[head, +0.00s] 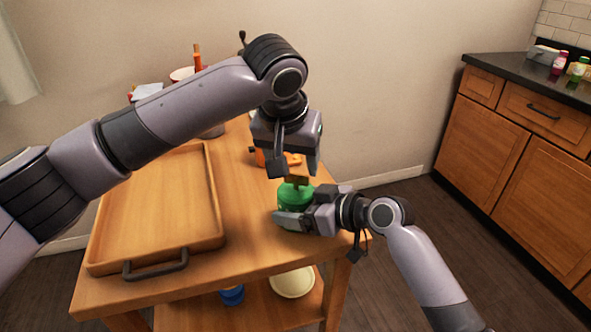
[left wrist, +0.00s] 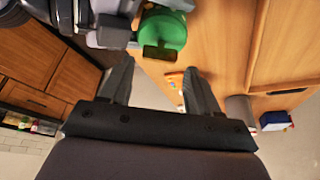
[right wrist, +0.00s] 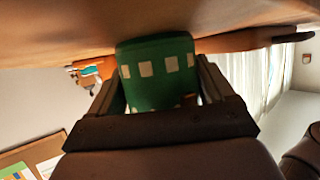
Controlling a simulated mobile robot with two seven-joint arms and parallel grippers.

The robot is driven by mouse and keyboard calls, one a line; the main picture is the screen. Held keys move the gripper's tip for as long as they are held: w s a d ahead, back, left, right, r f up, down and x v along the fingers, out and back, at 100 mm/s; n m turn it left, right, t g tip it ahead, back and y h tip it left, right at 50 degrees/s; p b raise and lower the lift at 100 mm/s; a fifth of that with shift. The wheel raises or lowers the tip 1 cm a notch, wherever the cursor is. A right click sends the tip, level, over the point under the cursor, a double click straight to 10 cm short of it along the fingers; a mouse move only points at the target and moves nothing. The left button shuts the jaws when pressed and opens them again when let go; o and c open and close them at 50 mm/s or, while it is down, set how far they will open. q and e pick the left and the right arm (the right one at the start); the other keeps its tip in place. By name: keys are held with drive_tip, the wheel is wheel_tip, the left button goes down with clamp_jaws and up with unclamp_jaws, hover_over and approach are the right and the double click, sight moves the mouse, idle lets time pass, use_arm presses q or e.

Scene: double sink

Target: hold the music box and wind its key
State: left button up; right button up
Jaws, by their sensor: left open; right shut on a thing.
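The music box is a green cylinder (head: 293,195) with a band of pale squares, upright on the wooden table near its right edge. It also shows in the left wrist view (left wrist: 165,28) and the right wrist view (right wrist: 158,75). A flat brownish-gold key (head: 297,180) stands on its top; it also shows in the left wrist view (left wrist: 160,53). My right gripper (head: 290,220) is shut around the box's sides, low down. My left gripper (head: 294,170) is open and points down just above the key, its fingertips (left wrist: 160,72) spread to either side of it. Contact is not visible.
A wooden tray (head: 165,205) with a dark handle fills the table's left side. Orange items (head: 259,157) lie behind the box. A bowl (head: 182,74) and other items stand at the back. A blue object (head: 232,295) and pale plate (head: 292,283) sit on the lower shelf.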

sight(296, 174)
use_arm(q)
drive_tip(key=shift+x, duration=1.9)
drive_tip(key=c, duration=0.8)
